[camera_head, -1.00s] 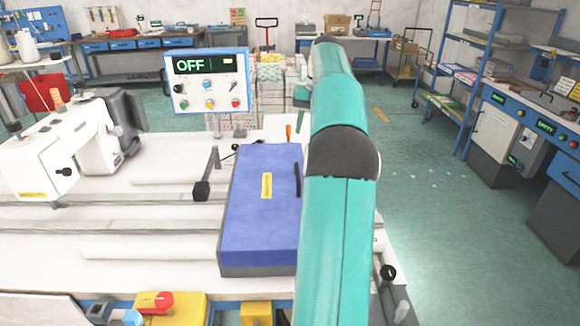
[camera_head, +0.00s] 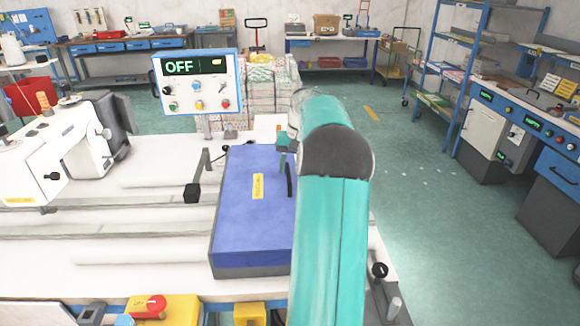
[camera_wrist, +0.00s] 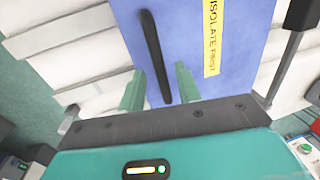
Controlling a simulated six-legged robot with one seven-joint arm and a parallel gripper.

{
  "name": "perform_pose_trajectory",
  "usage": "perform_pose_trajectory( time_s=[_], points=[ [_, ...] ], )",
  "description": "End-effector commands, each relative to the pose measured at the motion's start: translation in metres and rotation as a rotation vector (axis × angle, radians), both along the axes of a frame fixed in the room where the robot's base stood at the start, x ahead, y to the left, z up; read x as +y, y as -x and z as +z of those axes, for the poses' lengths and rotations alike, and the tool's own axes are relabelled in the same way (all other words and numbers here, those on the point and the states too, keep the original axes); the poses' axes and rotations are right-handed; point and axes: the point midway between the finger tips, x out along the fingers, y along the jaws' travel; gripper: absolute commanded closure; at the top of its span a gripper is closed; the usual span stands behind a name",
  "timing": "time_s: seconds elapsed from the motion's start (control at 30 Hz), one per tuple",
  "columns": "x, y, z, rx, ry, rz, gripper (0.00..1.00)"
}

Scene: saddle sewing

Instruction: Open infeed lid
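The infeed lid (camera_head: 240,215) is a flat blue cover, lying shut on the white table, with a yellow label on top. Its black bar handle (camera_head: 290,180) is near the right edge, close to my arm. In the wrist view the lid (camera_wrist: 190,45) fills the upper middle, and the handle (camera_wrist: 155,55) runs lengthwise between my two fingers. My gripper (camera_wrist: 160,80) is open, with one teal finger on each side of the handle's near end. I cannot tell whether the fingers touch the lid. In the head view my gripper (camera_head: 284,153) is partly hidden by my arm.
A control panel (camera_head: 197,83) reading OFF stands behind the lid. A black-ended lever (camera_head: 193,192) is close to the lid's left side. A white sewing machine (camera_head: 70,150) stands at the left. Open floor lies right of the table.

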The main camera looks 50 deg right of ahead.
Motion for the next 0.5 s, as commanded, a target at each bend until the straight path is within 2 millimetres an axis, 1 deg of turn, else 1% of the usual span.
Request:
perform_pose_trajectory(
  time_s=[0.2,0.23,0.4,0.5],
  points=[
    [0.0003,-0.0004,-0.0009,0.0,0.0,0.0,0.66],
    [0.0003,-0.0004,-0.0008,0.0,0.0,0.0,0.68],
    [0.0003,-0.0003,-0.0007,-0.001,-0.001,0.0,1.0],
    [0.0003,-0.0003,-0.0005,-0.001,-0.001,0.0,1.0]
  ],
)
